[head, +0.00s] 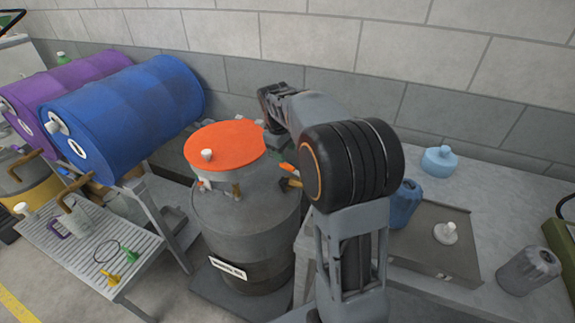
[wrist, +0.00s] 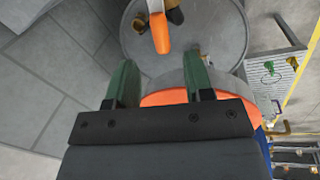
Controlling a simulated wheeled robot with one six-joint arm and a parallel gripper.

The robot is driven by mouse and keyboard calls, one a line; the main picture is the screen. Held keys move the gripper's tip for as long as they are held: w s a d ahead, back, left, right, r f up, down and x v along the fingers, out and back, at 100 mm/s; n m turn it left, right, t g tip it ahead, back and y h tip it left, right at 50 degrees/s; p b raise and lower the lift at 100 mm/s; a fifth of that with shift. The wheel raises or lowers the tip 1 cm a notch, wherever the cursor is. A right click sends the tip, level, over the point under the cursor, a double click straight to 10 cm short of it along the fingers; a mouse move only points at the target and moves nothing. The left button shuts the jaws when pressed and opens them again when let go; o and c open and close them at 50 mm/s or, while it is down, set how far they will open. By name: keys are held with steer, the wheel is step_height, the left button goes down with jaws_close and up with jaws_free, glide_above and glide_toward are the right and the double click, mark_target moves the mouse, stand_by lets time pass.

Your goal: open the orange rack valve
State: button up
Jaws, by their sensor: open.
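A valve with an orange lever (head: 285,167) and a brass body (head: 290,183) sits on the right side of the orange-topped grey container. In the wrist view the orange lever (wrist: 162,34) points toward my gripper, with the brass body at its far end. My gripper (wrist: 159,78) is open, its two green fingers apart with nothing between them. The lever lies beyond the fingertips, roughly in line with the gap. In the head view my gripper (head: 278,144) is partly hidden by my arm, above and left of the lever.
The container's orange top (head: 225,142) is close by, above a grey drum (head: 245,235). Blue (head: 125,110) and purple (head: 85,82) drums lie on the left rack. A bench on the right holds a blue jug (head: 404,203) and a light-blue bottle (head: 440,160). A block wall stands behind.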

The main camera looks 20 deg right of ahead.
mark_target(288, 166)
steer(key=f, duration=0.4)
steer(key=d+f, duration=0.1)
steer(key=f, duration=0.1)
steer(key=shift+w+d+f, duration=0.1)
steer(key=shift+w+f, duration=0.15)
steer(key=shift+c, duration=0.3)
jaws_close()
